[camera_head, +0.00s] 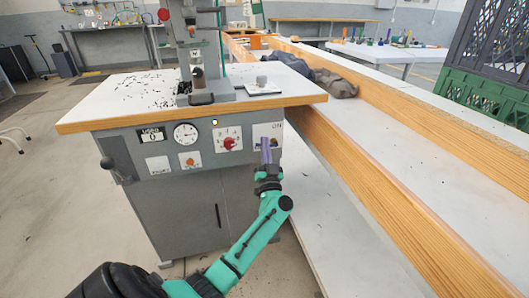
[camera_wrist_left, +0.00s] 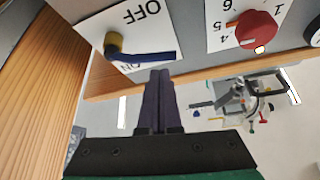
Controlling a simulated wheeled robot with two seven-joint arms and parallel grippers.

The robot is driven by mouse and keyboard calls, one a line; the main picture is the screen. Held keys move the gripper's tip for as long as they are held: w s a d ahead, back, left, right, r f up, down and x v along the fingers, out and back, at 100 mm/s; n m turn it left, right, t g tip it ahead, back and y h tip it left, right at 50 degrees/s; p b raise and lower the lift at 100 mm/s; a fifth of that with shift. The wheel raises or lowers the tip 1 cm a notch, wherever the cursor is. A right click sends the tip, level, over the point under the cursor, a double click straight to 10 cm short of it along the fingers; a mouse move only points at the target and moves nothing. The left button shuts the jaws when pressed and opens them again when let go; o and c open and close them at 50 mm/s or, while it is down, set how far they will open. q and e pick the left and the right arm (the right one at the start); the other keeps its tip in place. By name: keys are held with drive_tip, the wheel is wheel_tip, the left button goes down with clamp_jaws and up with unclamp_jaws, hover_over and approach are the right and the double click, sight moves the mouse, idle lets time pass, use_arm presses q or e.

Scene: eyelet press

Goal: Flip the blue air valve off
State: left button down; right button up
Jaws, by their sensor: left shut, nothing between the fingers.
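The blue air valve (camera_wrist_left: 145,56) shows in the left wrist view on a white plate marked OFF and ON. It has a brass-coloured hub (camera_wrist_left: 113,42), and its blue lever runs from the hub to the right. My left gripper (camera_wrist_left: 160,72) is shut and empty, with its purple-grey fingertips right beside the lever's free end; I cannot tell whether they touch it. In the head view my left gripper (camera_head: 266,143) is up against the valve plate (camera_head: 277,130) at the right end of the press front and hides most of the valve. My right gripper is not in view.
A red selector knob (camera_head: 229,143), a pressure gauge (camera_head: 185,133) and a counter sit left of the plate. The press table's wooden edge (camera_head: 190,113) overhangs the panel. A long wood-sided bench (camera_head: 375,195) stands close on the right.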

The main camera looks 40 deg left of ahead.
use_arm(q)
drive_tip(key=shift+a+f, duration=0.1)
drive_tip(key=shift+f, duration=0.35)
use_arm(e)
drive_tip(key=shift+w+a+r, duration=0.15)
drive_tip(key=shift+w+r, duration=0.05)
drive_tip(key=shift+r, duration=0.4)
use_arm(q)
drive_tip(key=n+g, duration=0.1)
drive_tip(key=n, duration=0.1)
drive_tip(key=f+n+g+y+b, duration=0.1)
drive_tip(key=n, duration=0.1)
drive_tip(key=n+y, duration=0.1)
drive_tip(key=shift+s+a+f+n+g+b, duration=0.1)
drive_tip(key=shift+s+f+n+g+b, duration=0.1)
drive_tip(key=shift+f+n+g+b, duration=0.15)
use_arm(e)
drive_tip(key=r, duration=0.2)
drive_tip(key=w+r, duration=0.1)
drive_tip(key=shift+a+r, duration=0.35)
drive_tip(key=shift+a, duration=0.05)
use_arm(q)
drive_tip(key=shift+r, duration=0.1)
